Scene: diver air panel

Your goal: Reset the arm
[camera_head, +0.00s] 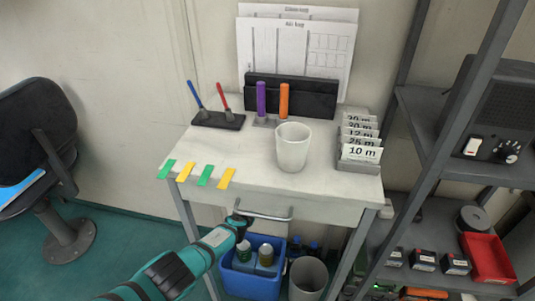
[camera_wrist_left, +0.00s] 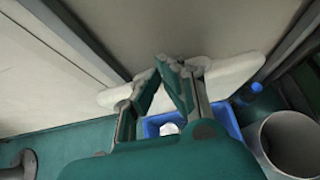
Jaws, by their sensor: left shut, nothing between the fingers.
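My left gripper (camera_head: 240,221) is just below and in front of the small white table (camera_head: 225,145), near the left end of the drawer handle (camera_head: 265,216). I cannot tell whether it touches the handle. In the left wrist view my left gripper (camera_wrist_left: 172,66) has its fingertips together under the table, with nothing between them. The drawer (camera_head: 325,212) looks shut. My right gripper is in neither view.
A white cup (camera_head: 293,147), a pen stand (camera_head: 218,120), coloured tags (camera_head: 205,175) and depth cards (camera_head: 361,153) are on the table. A blue crate (camera_head: 253,280) and a grey bin (camera_head: 308,278) stand below. A metal shelf (camera_head: 440,150) is right, a chair (camera_head: 35,130) left.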

